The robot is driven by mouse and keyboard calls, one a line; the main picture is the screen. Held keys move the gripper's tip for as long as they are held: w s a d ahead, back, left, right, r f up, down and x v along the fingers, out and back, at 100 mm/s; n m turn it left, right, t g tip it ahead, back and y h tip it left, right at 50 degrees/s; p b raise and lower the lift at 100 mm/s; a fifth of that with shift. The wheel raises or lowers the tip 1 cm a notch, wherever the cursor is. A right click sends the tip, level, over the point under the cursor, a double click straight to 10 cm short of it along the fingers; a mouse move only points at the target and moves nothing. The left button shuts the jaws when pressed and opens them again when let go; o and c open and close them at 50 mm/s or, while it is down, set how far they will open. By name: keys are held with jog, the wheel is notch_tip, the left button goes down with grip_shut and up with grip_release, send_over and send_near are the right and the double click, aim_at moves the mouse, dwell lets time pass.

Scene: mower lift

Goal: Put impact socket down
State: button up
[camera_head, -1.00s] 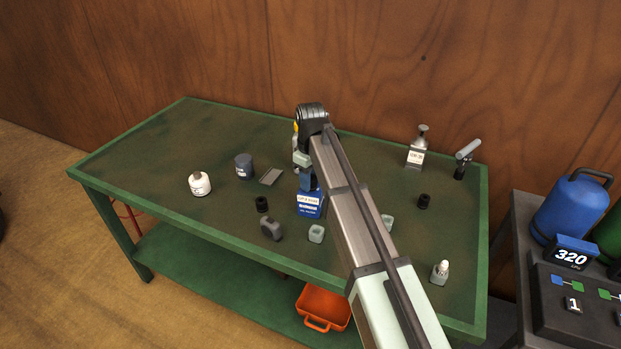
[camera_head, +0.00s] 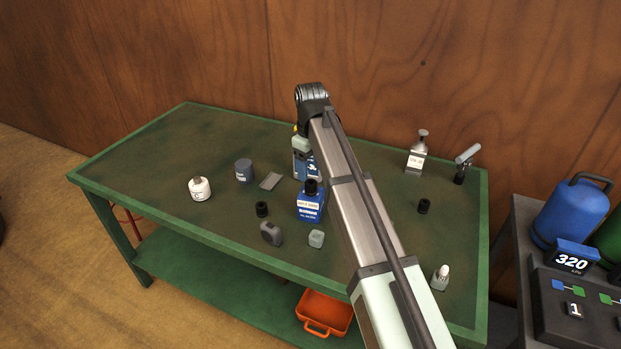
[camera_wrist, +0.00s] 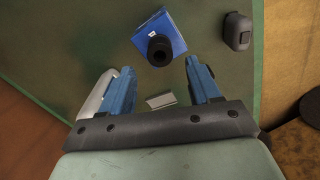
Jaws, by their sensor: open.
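A black impact socket (camera_head: 311,187) stands on top of a blue box with a white label (camera_head: 310,208), near the middle of the green bench. In the wrist view the socket (camera_wrist: 159,50) shows dark and round on the blue box (camera_wrist: 175,28), just beyond the fingertips. My gripper (camera_wrist: 160,65) is open, its two blue fingers apart with nothing held between them. Two similar black sockets stand on the bench top, one left of the box (camera_head: 261,209) and one at the right (camera_head: 424,206).
Around the box are a grey rounded block (camera_head: 271,234), a pale green block (camera_head: 316,239), a flat grey plate (camera_head: 270,181), a dark can (camera_head: 244,170) and a white canister (camera_head: 199,188). The bench's left end (camera_head: 140,165) is clear.

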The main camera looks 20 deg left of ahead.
aim_at(310, 182)
notch_tip(310, 182, up, 6)
dwell(0.4)
